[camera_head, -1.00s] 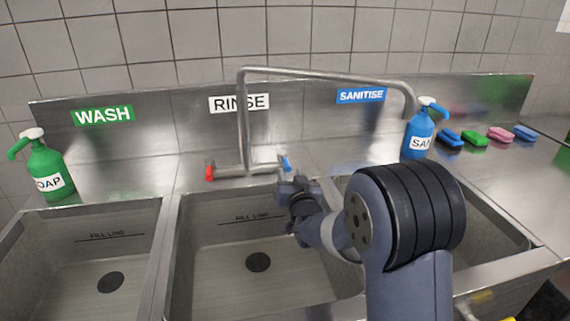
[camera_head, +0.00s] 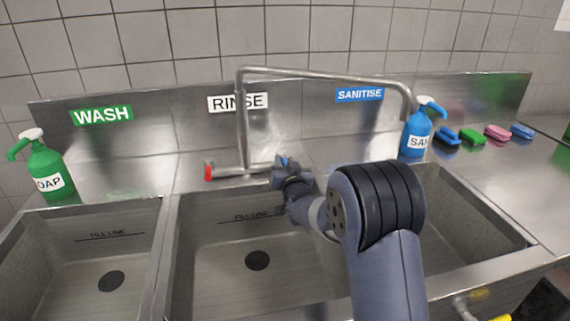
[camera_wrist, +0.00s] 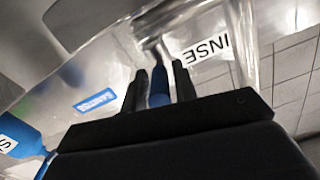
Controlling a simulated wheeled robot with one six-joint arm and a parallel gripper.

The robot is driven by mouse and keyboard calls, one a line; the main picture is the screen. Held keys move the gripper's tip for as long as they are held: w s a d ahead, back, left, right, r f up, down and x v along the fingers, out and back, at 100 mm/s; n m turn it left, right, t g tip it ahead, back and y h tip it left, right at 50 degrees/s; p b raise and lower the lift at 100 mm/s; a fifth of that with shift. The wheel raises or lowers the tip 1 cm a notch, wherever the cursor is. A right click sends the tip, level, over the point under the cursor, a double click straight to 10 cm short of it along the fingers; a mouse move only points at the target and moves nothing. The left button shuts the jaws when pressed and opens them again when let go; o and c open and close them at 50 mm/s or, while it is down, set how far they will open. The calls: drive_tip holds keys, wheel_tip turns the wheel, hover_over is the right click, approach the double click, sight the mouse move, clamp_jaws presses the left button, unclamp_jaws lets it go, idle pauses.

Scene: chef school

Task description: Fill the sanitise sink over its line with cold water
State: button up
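The blue cold handle (camera_head: 284,161) is at the right end of the tap body (camera_head: 235,172); the red handle (camera_head: 208,171) is at its left end. My gripper (camera_head: 280,174) is at the blue handle. In the wrist view the blue handle (camera_wrist: 158,90) stands between my two dark fingers, which look apart, one on each side. No water stream shows. My arm hides much of that sink, including its fill line.
The rinse sink (camera_head: 215,265) and wash sink (camera_head: 60,260) show fill lines and drains with no visible water. A green soap bottle (camera_head: 48,165) stands left. A blue sanitiser bottle (camera_head: 415,135) stands near the spout's end. Several coloured sponges (camera_head: 472,137) lie at right.

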clamp_jaws()
